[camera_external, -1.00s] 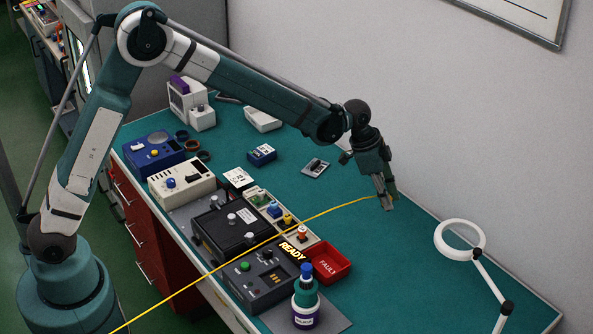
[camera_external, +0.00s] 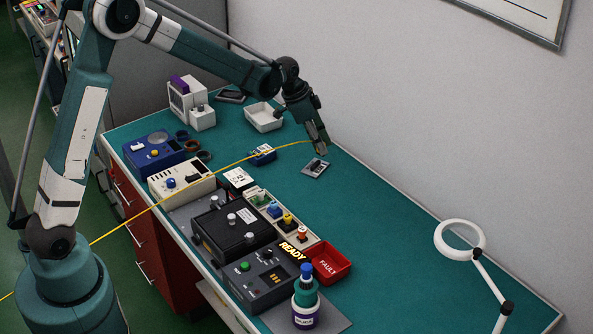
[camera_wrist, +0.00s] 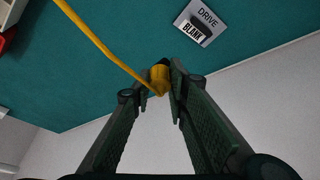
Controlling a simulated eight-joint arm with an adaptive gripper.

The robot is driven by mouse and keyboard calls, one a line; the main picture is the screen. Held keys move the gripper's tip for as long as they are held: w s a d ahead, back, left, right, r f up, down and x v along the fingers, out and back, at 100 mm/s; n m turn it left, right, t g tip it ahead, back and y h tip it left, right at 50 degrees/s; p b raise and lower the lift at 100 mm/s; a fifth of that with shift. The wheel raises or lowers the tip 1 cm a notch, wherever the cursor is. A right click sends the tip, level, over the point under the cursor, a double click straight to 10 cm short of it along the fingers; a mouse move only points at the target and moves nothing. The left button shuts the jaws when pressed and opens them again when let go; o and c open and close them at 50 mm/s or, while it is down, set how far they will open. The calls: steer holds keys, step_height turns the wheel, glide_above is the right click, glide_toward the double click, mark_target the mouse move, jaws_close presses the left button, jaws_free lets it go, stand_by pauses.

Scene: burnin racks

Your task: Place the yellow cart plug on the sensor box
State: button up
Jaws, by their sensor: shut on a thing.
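My gripper (camera_external: 320,149) is above the back-middle of the green bench, shut on the yellow cart plug (camera_wrist: 159,76). In the wrist view the plug sits between the fingertips (camera_wrist: 164,80). A yellow cable (camera_external: 215,165) runs from it across the bench to the lower left, and it also shows in the wrist view (camera_wrist: 100,45). No label naming the sensor box can be read. A small dark blue box (camera_external: 263,154) lies left of my gripper, with the cable passing close by in the picture.
A grey plate marked DRIVE BLANK (camera_wrist: 184,20) lies near my gripper. A white tray (camera_external: 264,122) stands behind. Black units (camera_external: 222,245), a red FAULT bin (camera_external: 342,270) and a bottle (camera_external: 305,312) stand in front. A ring lamp (camera_external: 440,240) is right. The right-middle bench is clear.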

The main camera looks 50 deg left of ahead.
steer(key=s+a+n, duration=0.1)
steer(key=s+a, duration=0.3)
steer(key=a, duration=0.7)
steer(key=s+a+r+n, duration=0.1)
steer(key=s+a, duration=0.3)
steer(key=a, duration=0.8)
steer(key=shift+a+r+n+y+p, duration=0.2)
steer(key=shift+a+n+y+p, duration=0.1)
steer(key=shift+y+p, duration=0.1)
glide_above(266, 150)
steer(key=s, duration=0.2)
steer(key=shift+w+a+f, duration=0.1)
steer(key=shift+a+f, duration=0.05)
steer(key=shift+f, duration=1.45)
steer(key=shift+w+a+f, duration=0.1)
steer(key=shift+f, duration=1.45)
steer(key=shift+f, duration=1.85)
steer(key=shift+f+b, duration=0.1)
steer(key=shift+b, duration=0.2)
steer(key=o, duration=0.4)
steer(key=shift+f, duration=0.1)
steer(key=o, duration=0.4)
